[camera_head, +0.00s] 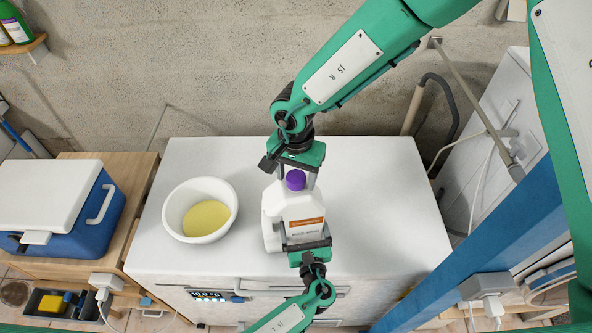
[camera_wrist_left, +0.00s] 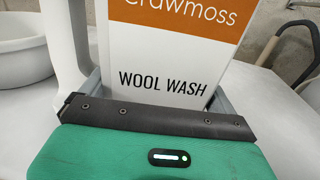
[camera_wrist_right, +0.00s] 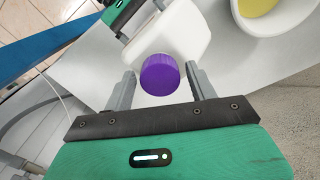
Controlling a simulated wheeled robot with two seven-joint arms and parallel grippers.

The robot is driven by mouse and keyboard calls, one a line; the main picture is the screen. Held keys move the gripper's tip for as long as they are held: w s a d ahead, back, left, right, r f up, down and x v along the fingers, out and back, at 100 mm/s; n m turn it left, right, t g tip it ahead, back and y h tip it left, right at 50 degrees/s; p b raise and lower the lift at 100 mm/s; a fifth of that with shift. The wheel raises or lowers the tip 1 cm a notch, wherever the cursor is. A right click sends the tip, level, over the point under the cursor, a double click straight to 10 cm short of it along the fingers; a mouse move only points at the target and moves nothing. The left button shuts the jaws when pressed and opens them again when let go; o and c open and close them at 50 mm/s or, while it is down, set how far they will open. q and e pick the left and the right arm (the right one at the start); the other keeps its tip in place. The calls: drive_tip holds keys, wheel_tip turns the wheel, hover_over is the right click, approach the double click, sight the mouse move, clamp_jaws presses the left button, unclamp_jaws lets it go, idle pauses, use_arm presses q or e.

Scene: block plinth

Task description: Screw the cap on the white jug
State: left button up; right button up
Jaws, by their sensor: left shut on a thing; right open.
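The white jug (camera_head: 294,210) stands upright on the white worktop, with an orange and white label reading "Wool Wash" that fills the left wrist view (camera_wrist_left: 175,50). The purple cap (camera_head: 295,180) is at the top of the jug, at its neck; whether it is fully seated cannot be told. My left gripper (camera_head: 306,244) is shut on the jug's body from the front. My right gripper (camera_head: 293,170) is over the jug's top, and in the right wrist view its open fingers (camera_wrist_right: 160,88) stand either side of the cap (camera_wrist_right: 160,75), with gaps on both sides.
A white bowl (camera_head: 170,208) with yellow contents stands left of the jug on the worktop (camera_head: 390,200). A blue and white cooler (camera_head: 65,205) sits on a wooden table at the left. The worktop right of the jug is clear. A concrete wall runs behind.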

drive_tip(key=shift+c, duration=0.5)
drive_tip(key=c, duration=0.9)
drive_tip(key=m, duration=1.2)
drive_tip(key=shift+m, duration=0.4)
drive_tip(key=m, duration=0.3)
drive_tip(key=shift+f, duration=0.1)
drive_tip(key=m, duration=0.4)
drive_tip(key=shift+m, duration=0.4)
drive_tip(key=m, duration=0.7)
drive_tip(key=shift+f+m, duration=0.1)
drive_tip(key=shift+m, duration=0.2)
drive_tip(key=o, duration=1.1)
drive_tip(key=shift+c, duration=0.2)
